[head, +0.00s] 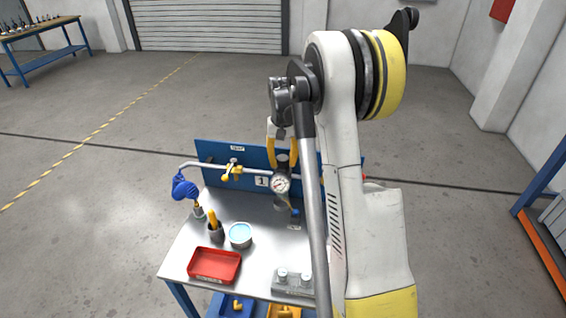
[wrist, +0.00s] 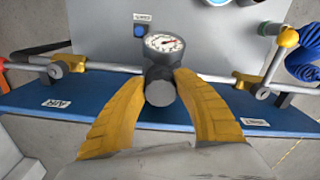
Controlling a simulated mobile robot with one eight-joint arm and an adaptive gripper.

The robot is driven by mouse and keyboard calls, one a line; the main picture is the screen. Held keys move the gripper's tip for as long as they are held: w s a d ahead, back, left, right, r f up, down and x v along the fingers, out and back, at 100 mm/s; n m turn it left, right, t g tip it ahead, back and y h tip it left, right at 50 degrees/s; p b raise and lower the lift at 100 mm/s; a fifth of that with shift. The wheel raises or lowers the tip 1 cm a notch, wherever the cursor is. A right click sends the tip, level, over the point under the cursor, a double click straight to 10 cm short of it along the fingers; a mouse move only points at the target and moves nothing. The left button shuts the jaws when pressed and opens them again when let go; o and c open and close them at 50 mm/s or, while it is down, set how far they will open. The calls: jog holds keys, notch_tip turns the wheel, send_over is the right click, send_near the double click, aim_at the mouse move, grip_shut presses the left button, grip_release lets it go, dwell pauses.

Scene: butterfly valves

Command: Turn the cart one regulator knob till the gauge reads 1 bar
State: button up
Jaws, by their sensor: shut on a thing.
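The cart (head: 262,262) has a steel top and a blue back panel bearing a label "1". The regulator stands on the pipe in front of the panel, with a white round gauge (head: 280,184) on its front. The gauge also shows in the wrist view (wrist: 164,43); its reading is too small to tell. My gripper (head: 283,160) points down over the regulator from above. In the wrist view, its yellow fingers are shut on the dark grey regulator knob (wrist: 160,88), one on each side. The fingers partly hide the knob in the head view.
A yellow-handled valve (head: 231,170) sits on the pipe left of the regulator, and a blue coiled hose (head: 184,188) hangs at the pipe's left end. A red tray (head: 214,265), a blue-topped tin (head: 240,235) and a dark cup (head: 216,231) stand on the cart top.

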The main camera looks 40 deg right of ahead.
aim_at(283, 159)
jog(key=shift+m, duration=0.4)
jog(key=o, duration=0.9)
notch_tip(283, 159, up, 12)
dwell(0.5)
